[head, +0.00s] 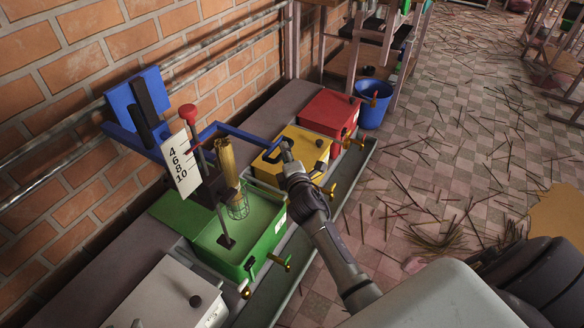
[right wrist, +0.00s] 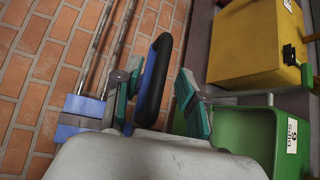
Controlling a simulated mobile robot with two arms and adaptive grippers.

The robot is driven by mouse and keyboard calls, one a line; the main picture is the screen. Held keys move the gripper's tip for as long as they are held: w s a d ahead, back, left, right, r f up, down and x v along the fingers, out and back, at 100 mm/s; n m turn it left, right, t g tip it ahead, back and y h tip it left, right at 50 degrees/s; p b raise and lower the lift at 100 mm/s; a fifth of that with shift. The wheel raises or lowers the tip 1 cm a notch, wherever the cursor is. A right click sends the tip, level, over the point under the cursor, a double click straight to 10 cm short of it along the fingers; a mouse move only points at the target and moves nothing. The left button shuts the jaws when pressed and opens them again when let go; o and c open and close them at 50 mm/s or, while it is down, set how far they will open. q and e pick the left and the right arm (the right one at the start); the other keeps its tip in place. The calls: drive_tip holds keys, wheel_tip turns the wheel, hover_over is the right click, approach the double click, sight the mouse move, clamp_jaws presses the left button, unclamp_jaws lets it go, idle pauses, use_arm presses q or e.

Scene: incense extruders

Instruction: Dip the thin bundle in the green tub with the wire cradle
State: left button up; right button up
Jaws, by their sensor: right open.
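The green tub (head: 266,246) stands open in the row along the wall. A wire cradle (head: 238,208) hangs over it, with a golden thin bundle (head: 226,160) upright at the cradle; how deep it sits is unclear. A blue lever (head: 235,131) reaches out from the wall stand toward my right gripper (head: 284,146). In the right wrist view, the open teal fingers of my right gripper (right wrist: 157,95) stand on either side of the lever's dark grip (right wrist: 154,80), with visible gaps. The green tub (right wrist: 285,115) lies to the right there. My left gripper is not in view.
A number card (head: 180,165) and a red-knobbed rod (head: 194,125) stand by the bundle. Yellow (head: 290,150) and red (head: 328,112) tubs stand behind, a grey box (head: 165,295) in front. Brass taps (head: 280,262) stick out toward the aisle. Sticks litter the floor.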

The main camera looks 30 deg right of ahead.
drive_tip(key=v, duration=0.9)
drive_tip(key=shift+s, duration=0.3)
drive_tip(key=shift+a, duration=0.1)
